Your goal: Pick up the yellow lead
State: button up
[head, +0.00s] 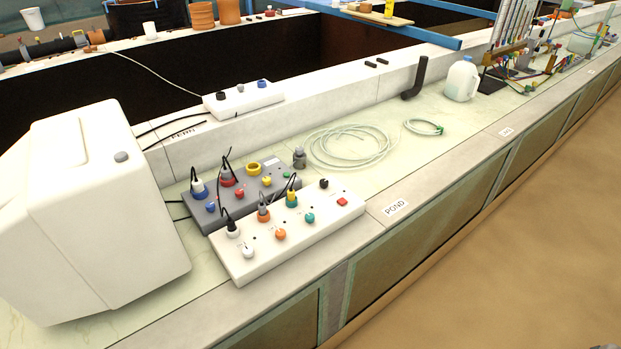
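My gripper is not in view.
A large white casing (90,200) stands close on the left.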

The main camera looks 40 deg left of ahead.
aim_at(290, 193)
jog(key=u, duration=0.55)
jog(key=i, duration=1.1)
jog(key=u, duration=1.65)
jog(key=i, duration=0.65)
jog(key=u, duration=0.55)
